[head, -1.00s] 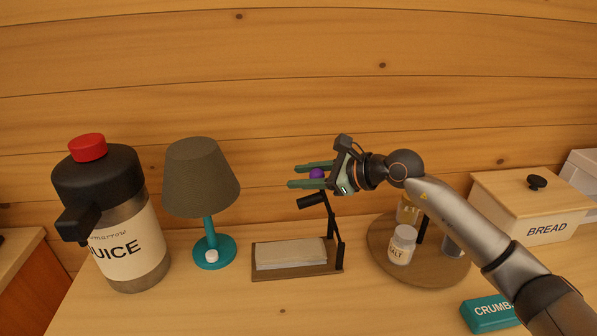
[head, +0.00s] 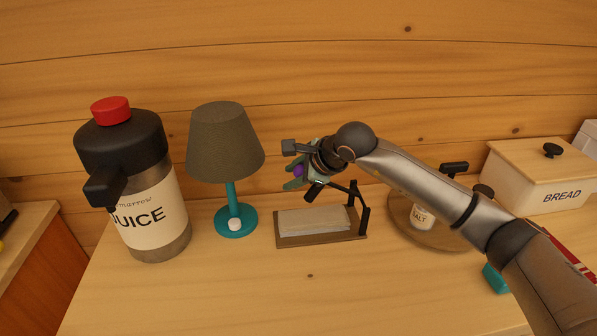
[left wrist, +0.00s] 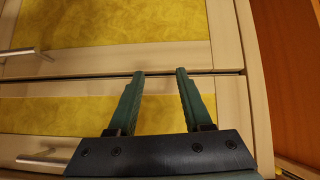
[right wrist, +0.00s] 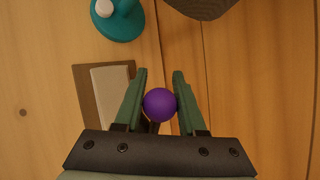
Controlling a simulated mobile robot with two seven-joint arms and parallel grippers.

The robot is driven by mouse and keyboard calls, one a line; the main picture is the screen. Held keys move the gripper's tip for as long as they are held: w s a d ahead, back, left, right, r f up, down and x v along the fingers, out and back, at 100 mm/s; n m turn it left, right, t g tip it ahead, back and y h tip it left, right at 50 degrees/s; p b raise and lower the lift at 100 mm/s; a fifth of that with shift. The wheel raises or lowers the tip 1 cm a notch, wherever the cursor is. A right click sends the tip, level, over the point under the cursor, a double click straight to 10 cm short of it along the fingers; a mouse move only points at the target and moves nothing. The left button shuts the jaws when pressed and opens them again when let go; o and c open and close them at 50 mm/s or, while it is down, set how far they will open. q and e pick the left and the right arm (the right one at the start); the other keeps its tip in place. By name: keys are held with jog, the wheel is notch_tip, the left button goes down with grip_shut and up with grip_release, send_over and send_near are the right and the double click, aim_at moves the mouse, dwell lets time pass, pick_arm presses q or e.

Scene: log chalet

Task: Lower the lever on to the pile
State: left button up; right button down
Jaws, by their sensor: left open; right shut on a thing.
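The lever (head: 338,187) is a dark arm hinged on a post at the right end of a brown board (head: 288,243). Its purple knob (head: 298,171) shows between the fingers of my right gripper (head: 296,179), which is shut on it. The right wrist view shows the knob (right wrist: 160,104) between both fingertips. The pile (head: 313,220), pale and flat, lies on the board. The lever slopes above the pile, with a gap between them. My left gripper (left wrist: 159,75) is open and empty in front of yellow-panelled drawers.
A teal lamp (head: 229,145) and a juice flask (head: 150,215) stand left of the board. A round tray (head: 440,238) with a salt jar (head: 422,216) and a bread box (head: 535,180) are to the right. The counter in front of the board is clear.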

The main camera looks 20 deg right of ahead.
jog(key=f+b, duration=0.1)
jog(key=f, duration=0.1)
jog(key=a+f+b, duration=0.1)
jog(key=f+b, duration=0.1)
jog(key=shift+f, duration=0.4)
jog(key=shift+f+b, duration=0.55)
jog(key=shift+b, duration=0.15)
jog(key=shift+d+f+b, duration=0.15)
jog(key=shift+f+b, duration=0.2)
pick_arm(q)
jog(key=shift+m+h, duration=0.3)
jog(key=shift+h, duration=0.1)
jog(key=d+f, duration=0.1)
jog(key=f, duration=0.1)
jog(key=w+d+f, duration=0.1)
jog(key=d+f, duration=0.1)
jog(key=shift+w+f, duration=0.1)
jog(key=shift+w, duration=0.05)
pick_arm(e)
jog(key=shift+d, duration=0.15)
jog(key=c, duration=0.7)
grip_release()
jog(key=shift+d, duration=0.15)
jog(key=shift+o, duration=0.9)
jog(key=shift+r, duration=0.1)
jog(key=shift+a, duration=0.3)
